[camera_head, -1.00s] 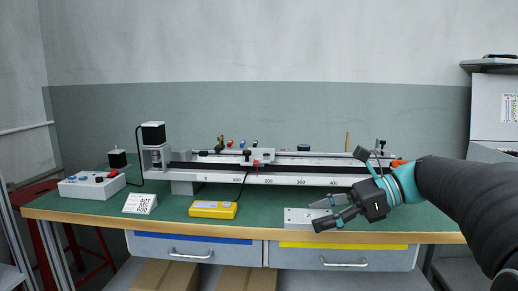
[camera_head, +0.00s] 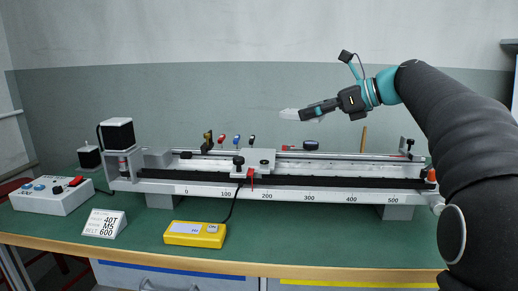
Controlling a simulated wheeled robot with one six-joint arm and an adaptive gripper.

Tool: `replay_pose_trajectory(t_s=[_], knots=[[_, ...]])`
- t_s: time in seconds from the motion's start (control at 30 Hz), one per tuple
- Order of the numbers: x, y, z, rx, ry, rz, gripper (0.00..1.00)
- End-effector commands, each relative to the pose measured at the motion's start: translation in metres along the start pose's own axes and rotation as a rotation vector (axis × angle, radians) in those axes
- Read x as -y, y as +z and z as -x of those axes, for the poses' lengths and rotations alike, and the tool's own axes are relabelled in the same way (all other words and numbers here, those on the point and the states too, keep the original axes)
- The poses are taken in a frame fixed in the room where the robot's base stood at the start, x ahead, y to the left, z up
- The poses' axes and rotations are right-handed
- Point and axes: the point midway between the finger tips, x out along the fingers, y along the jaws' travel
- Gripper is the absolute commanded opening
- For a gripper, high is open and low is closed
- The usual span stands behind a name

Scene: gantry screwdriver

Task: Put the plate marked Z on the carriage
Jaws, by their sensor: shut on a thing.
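My gripper (camera_head: 306,112) is raised above the rail at the centre right and is shut on a thin light plate (camera_head: 289,115). The plate sticks out to the left of the fingertips, clear of everything below. No letter can be read on it, so I cannot tell from its face that it is the one marked Z. The carriage (camera_head: 262,155) sits on the linear rail below and to the left of the plate, with black knobs and a red pointer (camera_head: 252,179) at the front scale, between 100 and 200.
A motor (camera_head: 117,133) stands at the rail's left end. Several small coloured-handled tools (camera_head: 222,140) stand behind the rail. A control box (camera_head: 50,195), a label card (camera_head: 103,223) and a yellow meter (camera_head: 195,234) lie in front. The green bench top (camera_head: 330,238) is clear at front right.

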Motion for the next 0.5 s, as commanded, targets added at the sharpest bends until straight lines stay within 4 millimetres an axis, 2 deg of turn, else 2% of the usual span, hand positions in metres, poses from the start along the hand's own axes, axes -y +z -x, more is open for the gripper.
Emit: replay_pose_trajectory(t_s=[0.17, 0.5], knots=[[-0.003, -0.001, -0.025, 0.001, -0.001, -0.002, 0.16], [-0.015, -0.013, -0.100, 0.000, -0.001, -0.001, 0.16]])
